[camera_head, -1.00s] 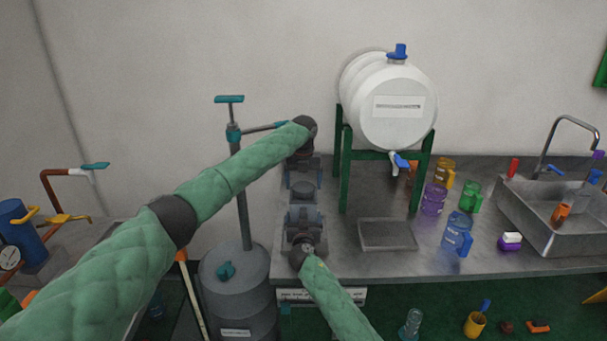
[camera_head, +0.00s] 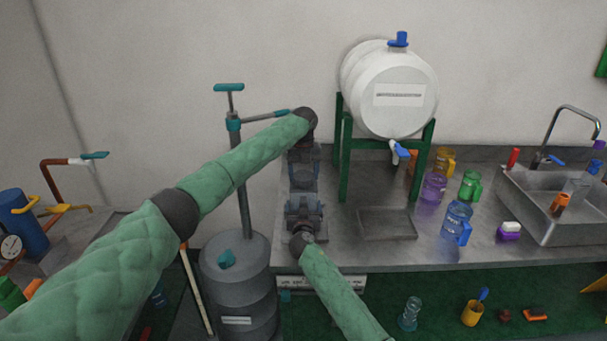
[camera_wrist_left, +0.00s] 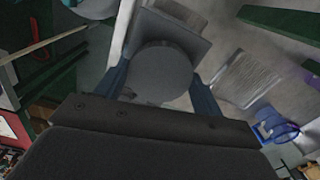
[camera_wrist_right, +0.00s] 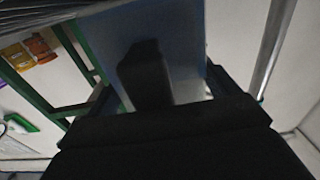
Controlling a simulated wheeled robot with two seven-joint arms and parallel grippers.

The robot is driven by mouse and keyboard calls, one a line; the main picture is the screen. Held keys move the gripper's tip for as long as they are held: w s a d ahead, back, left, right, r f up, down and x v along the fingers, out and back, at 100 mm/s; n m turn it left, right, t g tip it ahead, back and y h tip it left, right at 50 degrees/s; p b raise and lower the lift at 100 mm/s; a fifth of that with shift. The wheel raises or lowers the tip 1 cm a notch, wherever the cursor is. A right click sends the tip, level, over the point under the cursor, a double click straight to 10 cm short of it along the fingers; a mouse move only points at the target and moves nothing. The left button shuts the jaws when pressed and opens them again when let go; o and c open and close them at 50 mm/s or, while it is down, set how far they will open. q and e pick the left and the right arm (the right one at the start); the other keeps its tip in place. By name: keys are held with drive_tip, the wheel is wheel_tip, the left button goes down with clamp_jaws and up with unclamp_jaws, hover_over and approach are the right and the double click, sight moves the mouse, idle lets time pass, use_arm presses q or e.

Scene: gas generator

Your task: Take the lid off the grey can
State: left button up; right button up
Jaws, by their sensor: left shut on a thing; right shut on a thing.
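The grey can (camera_head: 303,179) is at the left part of the counter, between my two grippers and largely covered by them. My left gripper (camera_head: 303,163) comes over from the back and is shut on its round grey top, likely the lid. The left wrist view shows this round grey piece (camera_wrist_left: 161,72) between the blue fingers, with a squarish grey shape beyond it. My right gripper (camera_head: 304,206) is at the front and is shut on the can's lower part, though its hold is mostly hidden. I cannot tell whether lid and can are apart.
A white barrel (camera_head: 390,92) on a green stand (camera_head: 344,165) is close to the right. A shallow tray (camera_head: 387,224), several coloured mugs and bottles and a sink (camera_head: 560,215) lie further right. A tall grey pump (camera_head: 238,265) stands to the left.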

use_arm(q)
drive_tip(key=n, duration=0.7)
drive_tip(key=shift+n, duration=0.3)
drive_tip(key=n, duration=1.1)
drive_tip(key=shift+n, duration=0.4)
drive_tip(key=n, duration=0.9)
drive_tip(key=shift+r, duration=0.1)
drive_tip(key=n, duration=1.2)
drive_tip(key=shift+r+n, duration=0.1)
drive_tip(key=shift+n, duration=0.2)
use_arm(e)
drive_tip(key=shift+f, duration=0.1)
use_arm(q)
drive_tip(key=n, duration=1)
drive_tip(key=shift+n, duration=0.4)
drive_tip(key=shift+a+r, duration=0.1)
drive_tip(key=shift+r, duration=0.35)
